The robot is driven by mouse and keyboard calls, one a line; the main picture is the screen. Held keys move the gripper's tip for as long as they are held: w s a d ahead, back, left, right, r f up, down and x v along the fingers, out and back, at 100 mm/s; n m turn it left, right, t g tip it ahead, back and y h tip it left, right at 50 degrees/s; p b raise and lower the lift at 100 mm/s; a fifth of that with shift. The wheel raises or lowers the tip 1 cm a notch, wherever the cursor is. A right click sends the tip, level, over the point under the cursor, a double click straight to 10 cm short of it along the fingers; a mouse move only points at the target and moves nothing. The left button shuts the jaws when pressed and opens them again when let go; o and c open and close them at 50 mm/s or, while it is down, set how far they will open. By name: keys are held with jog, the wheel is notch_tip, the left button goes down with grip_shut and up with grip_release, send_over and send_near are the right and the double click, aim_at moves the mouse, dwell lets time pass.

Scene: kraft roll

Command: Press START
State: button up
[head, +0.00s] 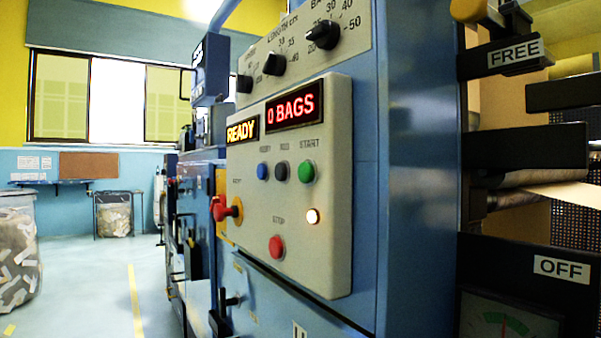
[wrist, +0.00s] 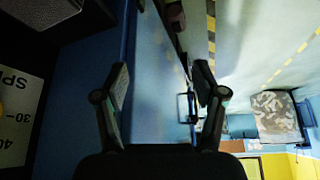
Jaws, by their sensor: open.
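The green START button (head: 307,172) is on the pale control panel (head: 325,235) in the head view, under the printed word START. It stands at the right end of a row with a blue button (head: 262,171) and a dark button (head: 282,172). A red button (head: 276,247) marked STOP sits lower. The displays read READY (head: 242,130) and 0 BAGS (head: 294,109). My gripper (wrist: 160,80) shows only in the wrist view, open and empty, its fingers apart. The START button does not show in the wrist view.
Three black knobs (head: 323,35) sit above the panel. A red and yellow switch (head: 228,209) sticks out at its left. Dark bars with FREE (head: 515,53) and OFF (head: 561,267) labels project at right. Open floor (head: 90,270) lies left, with a bin (head: 17,250).

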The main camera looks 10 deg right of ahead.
grip_shut()
dwell(0.3)
dwell(1.2)
